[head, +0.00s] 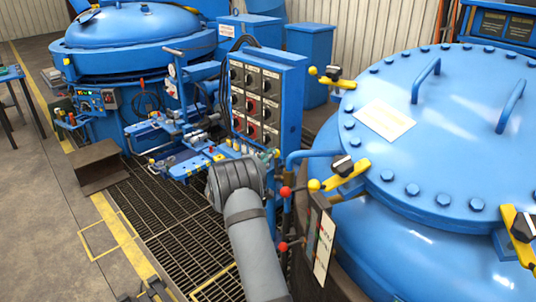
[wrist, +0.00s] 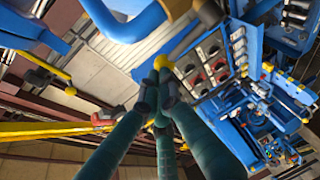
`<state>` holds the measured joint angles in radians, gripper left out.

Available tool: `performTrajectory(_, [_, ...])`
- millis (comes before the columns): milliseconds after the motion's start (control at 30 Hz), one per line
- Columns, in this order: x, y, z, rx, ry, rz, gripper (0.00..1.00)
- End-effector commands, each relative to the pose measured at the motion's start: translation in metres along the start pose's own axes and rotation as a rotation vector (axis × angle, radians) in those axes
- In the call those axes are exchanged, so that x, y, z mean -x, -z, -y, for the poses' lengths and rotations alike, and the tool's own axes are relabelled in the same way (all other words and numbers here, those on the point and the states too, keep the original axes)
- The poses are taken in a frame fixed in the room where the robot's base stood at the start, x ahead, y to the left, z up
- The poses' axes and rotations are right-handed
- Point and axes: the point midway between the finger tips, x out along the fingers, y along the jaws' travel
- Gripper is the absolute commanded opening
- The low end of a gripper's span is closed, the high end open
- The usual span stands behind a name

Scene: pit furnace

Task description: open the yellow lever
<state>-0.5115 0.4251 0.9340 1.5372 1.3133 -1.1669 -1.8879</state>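In the wrist view, my gripper (wrist: 158,98) has its teal fingers drawn together at their tips. A yellow knob (wrist: 161,62) shows at the tips, and a little more yellow shows between the fingers, so they look closed around a yellow lever. The fingers cover most of it. In the head view, my grey wrist hides the fingers, so I cannot tell which lever this is there. A yellow lever with a ball end (head: 345,177) is on the right vessel's rim, right of my wrist. Similar yellow levers are farther back (head: 330,78) and at the right edge (head: 522,240).
A blue control box (head: 268,95) with red and black knobs stands just beyond my wrist. Red ball knobs (head: 285,191) and a blue pipe (head: 305,155) lie close to its right. The large blue vessel (head: 440,140) fills the right. Open floor (head: 40,200) is at the left.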

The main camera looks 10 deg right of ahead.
Motion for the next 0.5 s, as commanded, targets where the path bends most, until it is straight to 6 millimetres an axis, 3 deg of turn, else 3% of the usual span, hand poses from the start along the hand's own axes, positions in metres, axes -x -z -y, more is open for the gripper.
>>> performTrajectory(367, [0.000, -0.001, -0.001, -0.001, -0.002, 0.002, 0.00])
performTrajectory(500, [0.011, -0.002, -0.003, -0.001, 0.000, 0.004, 0.00])
